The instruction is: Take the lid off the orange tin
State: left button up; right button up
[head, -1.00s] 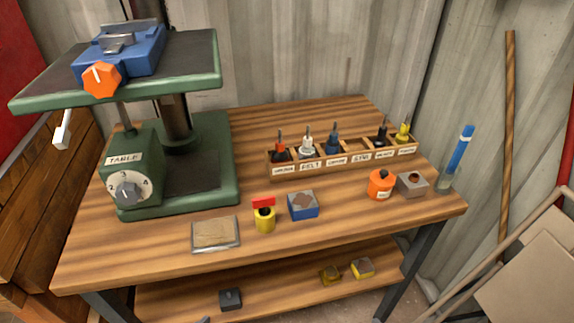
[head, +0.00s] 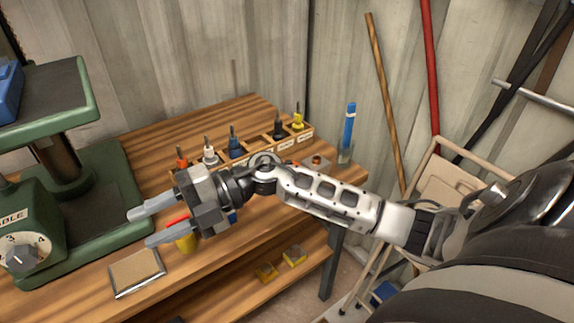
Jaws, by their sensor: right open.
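The orange tin (head: 292,163) stands at the right end of the workbench. My right forearm covers nearly all of it, and only a sliver of orange shows above the arm. Its lid cannot be made out now. My right gripper (head: 144,228) is open and empty, with its two grey fingers pointing left. It is over the left-middle of the bench, well to the left of the tin and near a yellow tin. My left gripper is not in view.
A yellow tin (head: 187,244) with a red top stands under my right gripper. A sanding pad (head: 137,272) lies in front. A wooden rack (head: 307,131) of bits is behind my arm. The green machine (head: 100,200) blocks the left.

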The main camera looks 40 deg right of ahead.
jog(key=w+d+r+m+g+h, duration=0.1)
jog(key=w+d+r+h, duration=0.15)
jog(key=d+h, duration=1)
jog(key=w+d+r+m+g+h, duration=0.15)
jog(key=d+r+h, duration=0.3)
jog(key=d, duration=1.55)
jog(key=shift+n, duration=0.45)
jog(key=f, duration=0.6)
jog(key=w+f+p, duration=0.1)
jog(key=f, duration=0.3)
jog(key=shift+w+d, duration=0.1)
jog(key=shift+d, duration=0.25)
jog(key=shift+w+f+p, duration=0.15)
jog(key=shift+w+f, duration=0.05)
jog(key=shift+f, duration=0.75)
jog(key=shift+w+f+p, duration=0.1)
jog(key=shift+w+f, duration=0.05)
jog(key=shift+f, duration=0.8)
jog(key=shift+w+f+p, duration=0.15)
jog(key=shift+w+f, duration=0.05)
jog(key=shift+f, duration=0.75)
grip_shut()
